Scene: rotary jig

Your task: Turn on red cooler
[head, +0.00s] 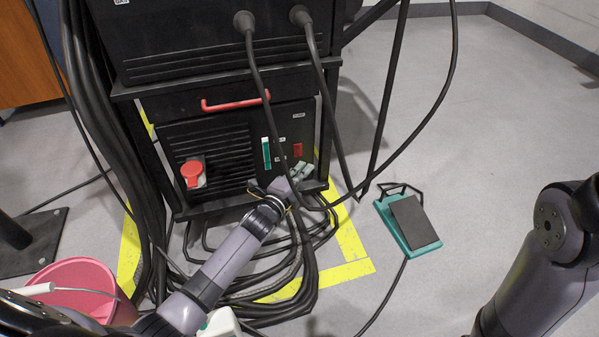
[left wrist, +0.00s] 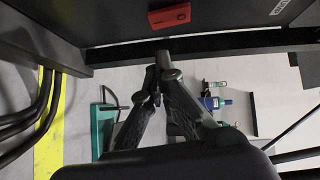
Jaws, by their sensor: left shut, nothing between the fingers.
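The cooler (head: 215,140) is the black lower unit of the cabinet. Its front has a small red switch (head: 298,150) at the right, a green strip gauge (head: 266,153) beside it, and a large red round knob (head: 192,174) at the left. My left gripper (head: 284,188) is in front of the unit's lower right, below the red switch. In the left wrist view the fingers (left wrist: 163,66) are shut and empty, with their tips apart from the red switch (left wrist: 170,15) on the dark panel. My right gripper is out of view; only part of that arm shows.
Black hoses and cables (head: 300,265) hang and coil around the cabinet. A green foot pedal (head: 408,222) lies on the floor to the right. A pink bucket (head: 80,285) stands lower left. Yellow tape (head: 345,240) marks the floor. Open floor lies beyond the pedal.

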